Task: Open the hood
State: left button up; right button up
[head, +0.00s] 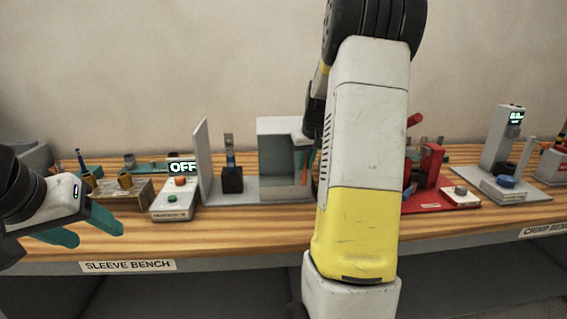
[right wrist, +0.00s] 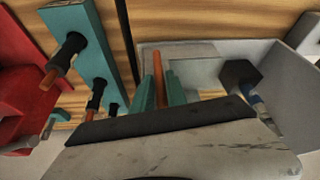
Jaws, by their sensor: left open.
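The likely hood is a grey box-like enclosure (head: 285,128) at the middle of the bench, with an upright pale panel (head: 203,160) at its left. A dark block with a blue part (head: 232,178) stands between them. An upright orange-brown rod (head: 304,181) is at the enclosure's right side. My right gripper (right wrist: 160,90) points down with its teal fingers on both sides of this rod (right wrist: 158,68) and appears shut on it. My right arm hides the enclosure's right side in the head view. My left gripper (head: 90,230) is open and empty at the bench's left front.
A control box (head: 173,203) with a green and a red button and an OFF display (head: 183,167) stand left of the panel. A red fixture (head: 430,170) is right of my arm. A grey meter stand (head: 497,145) is farther right.

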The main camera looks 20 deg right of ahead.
jog(key=shift+o, duration=1.1)
jog(key=v, duration=0.7)
jog(key=shift+r, duration=0.4)
jog(key=shift+s, duration=0.1)
